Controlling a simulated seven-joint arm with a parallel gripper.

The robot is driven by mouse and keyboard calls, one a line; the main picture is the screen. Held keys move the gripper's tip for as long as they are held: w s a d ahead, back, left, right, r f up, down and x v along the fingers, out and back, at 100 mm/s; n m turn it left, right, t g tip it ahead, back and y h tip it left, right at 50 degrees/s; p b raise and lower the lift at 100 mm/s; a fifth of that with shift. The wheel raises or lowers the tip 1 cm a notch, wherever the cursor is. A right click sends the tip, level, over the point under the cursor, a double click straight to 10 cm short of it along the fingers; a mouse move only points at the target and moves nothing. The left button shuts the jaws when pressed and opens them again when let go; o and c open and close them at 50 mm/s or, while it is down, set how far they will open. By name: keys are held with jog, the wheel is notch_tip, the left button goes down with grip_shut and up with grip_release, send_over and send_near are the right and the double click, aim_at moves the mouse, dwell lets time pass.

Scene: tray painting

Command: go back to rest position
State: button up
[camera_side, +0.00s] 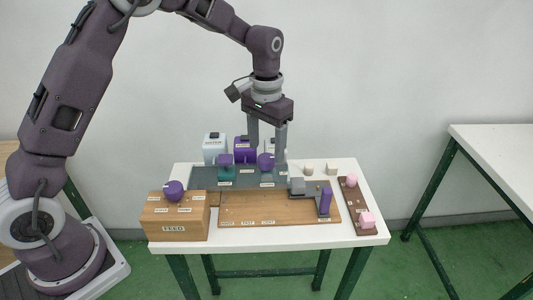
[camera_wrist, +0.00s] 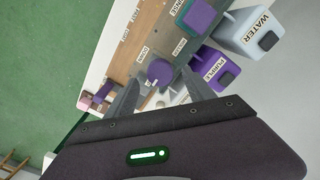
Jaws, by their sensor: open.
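My gripper (camera_side: 267,156) hangs fingers down over the dark grey tray (camera_side: 205,183) on the white table. Its two fingers are apart. A purple ball (camera_side: 266,161) shows between and just beyond the fingertips in the side view. In the wrist view, the same ball (camera_wrist: 160,72) lies between the open fingers (camera_wrist: 159,80), with a gap visible around it. I cannot tell how far above or beside it the fingertips are.
A wooden FEED box (camera_side: 173,228) with a purple ball (camera_side: 173,190) stands at left. A purple upright piece (camera_side: 325,202) and a brown strip (camera_side: 354,195) with pink blocks are at right.

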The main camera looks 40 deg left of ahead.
notch_tip(320, 180, up, 4)
jog(key=shift+r, duration=0.1)
jog(key=s+r+t, duration=0.2)
jog(key=s+r, duration=0.5)
jog(key=r, duration=0.1)
jog(key=s+r+t, duration=0.2)
jog(key=s+t, duration=0.1)
jog(key=s, duration=2)
jog(key=shift+a+t, duration=0.3)
jog(key=shift+a, duration=0.05)
